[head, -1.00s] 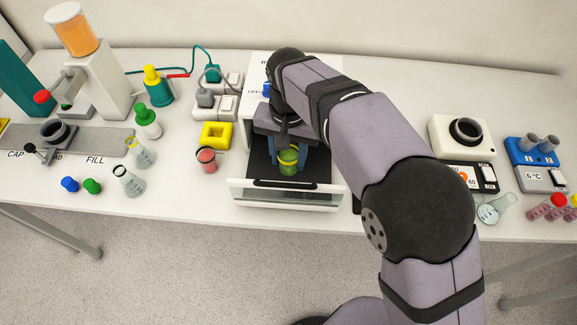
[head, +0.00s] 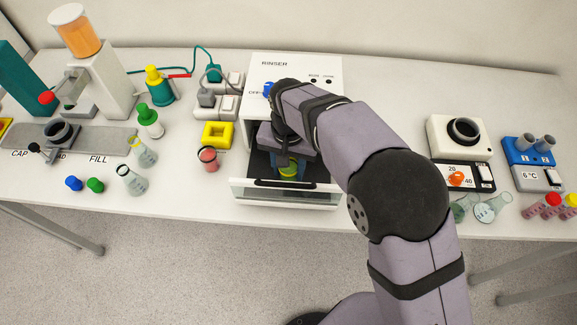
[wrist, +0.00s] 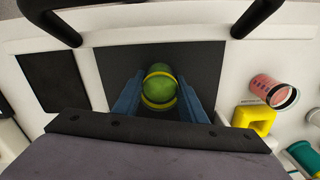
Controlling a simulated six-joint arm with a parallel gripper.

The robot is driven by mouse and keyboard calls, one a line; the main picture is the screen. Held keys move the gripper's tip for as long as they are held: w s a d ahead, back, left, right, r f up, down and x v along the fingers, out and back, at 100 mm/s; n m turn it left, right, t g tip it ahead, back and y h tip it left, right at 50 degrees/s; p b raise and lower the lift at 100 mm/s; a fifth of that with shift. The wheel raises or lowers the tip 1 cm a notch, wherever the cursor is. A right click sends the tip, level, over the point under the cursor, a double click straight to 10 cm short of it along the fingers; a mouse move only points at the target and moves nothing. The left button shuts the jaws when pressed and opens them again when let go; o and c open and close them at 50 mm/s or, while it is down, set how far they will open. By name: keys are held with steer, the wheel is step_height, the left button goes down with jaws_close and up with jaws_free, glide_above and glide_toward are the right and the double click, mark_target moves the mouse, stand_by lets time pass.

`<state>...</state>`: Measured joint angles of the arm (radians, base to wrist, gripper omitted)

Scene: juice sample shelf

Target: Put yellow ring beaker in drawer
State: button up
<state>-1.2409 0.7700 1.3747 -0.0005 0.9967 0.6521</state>
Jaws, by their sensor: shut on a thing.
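The yellow ring beaker holds green contents and has a yellow band at its rim. It shows in the wrist view (wrist: 160,84) and partly in the head view (head: 288,172). My gripper (wrist: 160,100) is shut on it, with one blue finger on each side; the hand hides much of it in the head view (head: 288,165). The drawer (head: 260,165) of the white rinser is pulled open, with a dark floor. The beaker is over or in this drawer; I cannot tell whether its base touches the floor.
The drawer's front panel with a black handle (head: 285,184) stands on the near side. Left of the drawer are a red beaker (head: 208,159) and a yellow square block (head: 217,135). Several flasks and caps stand farther left. A white device (head: 461,140) stands at right.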

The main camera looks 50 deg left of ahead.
steer(key=shift+f, duration=0.2)
steer(key=o, duration=1.1)
steer(key=shift+r, duration=0.15)
step_height(320, 180, up, 12)
steer(key=shift+r+b, duration=0.1)
steer(key=shift+b, duration=1.1)
